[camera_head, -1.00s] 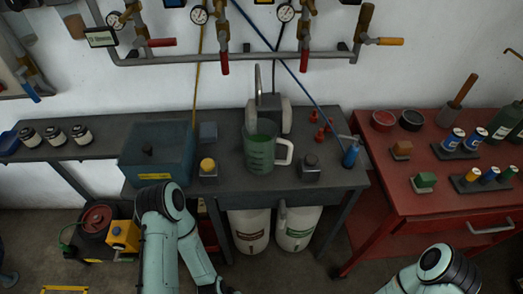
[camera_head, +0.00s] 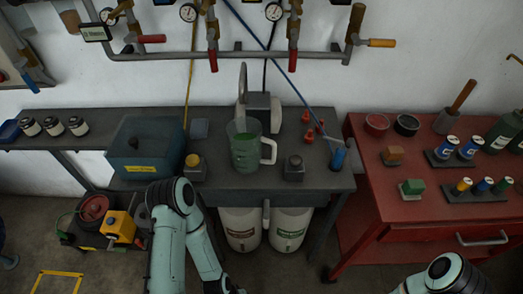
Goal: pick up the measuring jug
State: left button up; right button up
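The measuring jug (camera_head: 244,150) stands upright on the dark grey bench (camera_head: 225,186). It is clear, with green liquid inside and a white handle (camera_head: 269,151) on its right side. My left arm reaches up from the bottom of the view, with its elbow in front of the bench, left of the jug. My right arm shows only at the bottom right corner. Neither gripper shows in the head view, and nothing touches the jug.
A grey pump-like unit with a curved spout (camera_head: 258,106) stands right behind the jug. A small block with a yellow knob (camera_head: 194,166) is to its left, a dark-topped block (camera_head: 294,168) to its right. A blue-grey tank (camera_head: 146,148) stands further left. A red bench (camera_head: 400,219) is at right.

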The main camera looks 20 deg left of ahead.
aim_at(253, 149)
jog(key=l+u, duration=0.1)
jog(key=u, duration=0.25)
jog(key=l+u, duration=0.1)
jog(key=u, duration=0.3)
jog(key=l+u, duration=0.1)
jog(key=u, duration=0.25)
